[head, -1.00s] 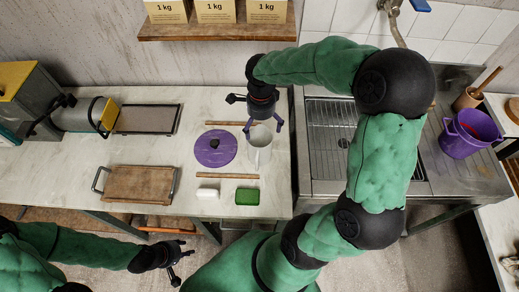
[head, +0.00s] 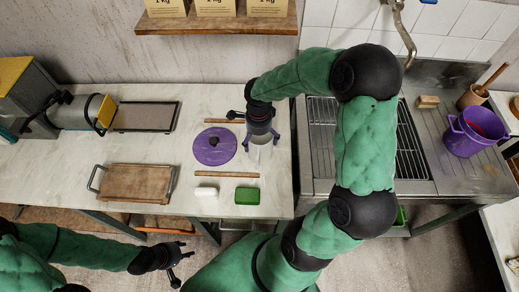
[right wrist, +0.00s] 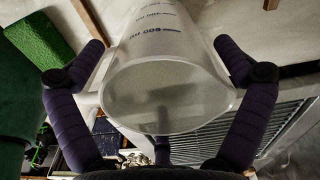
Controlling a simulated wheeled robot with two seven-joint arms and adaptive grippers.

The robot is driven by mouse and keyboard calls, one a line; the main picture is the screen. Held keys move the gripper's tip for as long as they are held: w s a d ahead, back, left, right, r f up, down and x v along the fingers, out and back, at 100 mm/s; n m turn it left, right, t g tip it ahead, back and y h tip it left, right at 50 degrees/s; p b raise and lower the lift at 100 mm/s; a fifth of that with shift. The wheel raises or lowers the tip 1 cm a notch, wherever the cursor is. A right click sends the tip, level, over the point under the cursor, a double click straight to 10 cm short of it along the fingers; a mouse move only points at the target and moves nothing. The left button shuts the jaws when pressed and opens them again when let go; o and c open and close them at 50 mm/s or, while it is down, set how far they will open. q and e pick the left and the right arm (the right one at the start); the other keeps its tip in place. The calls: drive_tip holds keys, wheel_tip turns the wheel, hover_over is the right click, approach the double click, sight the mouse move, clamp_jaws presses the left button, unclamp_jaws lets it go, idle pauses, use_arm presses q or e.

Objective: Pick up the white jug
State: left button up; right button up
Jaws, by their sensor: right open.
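The white jug (head: 262,151) stands on the pale counter, left of the sink. It is translucent with blue measuring marks, and its open mouth faces the camera in the right wrist view (right wrist: 165,85). My right gripper (head: 261,138) is above the jug, fingers spread. In the right wrist view its purple fingers (right wrist: 160,75) stand on either side of the jug, with gaps visible near the tips. Part of the jug is hidden by the gripper in the head view. My left gripper (head: 178,263) is empty, low at the front, off the counter, its fingers apart.
A purple lid (head: 214,146) lies just left of the jug. A wooden stick (head: 227,175), a white block (head: 206,192) and a green sponge (head: 247,195) lie in front. The sink (head: 322,150) is to the right, with a purple bucket (head: 474,135) beyond.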

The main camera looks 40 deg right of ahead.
drive_tip(key=shift+f, duration=0.5)
drive_tip(key=c, duration=1)
drive_tip(key=shift+r, duration=0.1)
drive_tip(key=s+a+r+p, duration=0.2)
drive_tip(key=a+r+p, duration=0.2)
drive_tip(key=a+r, duration=0.9)
drive_tip(key=shift+a, duration=0.4)
drive_tip(key=shift+s, duration=0.1)
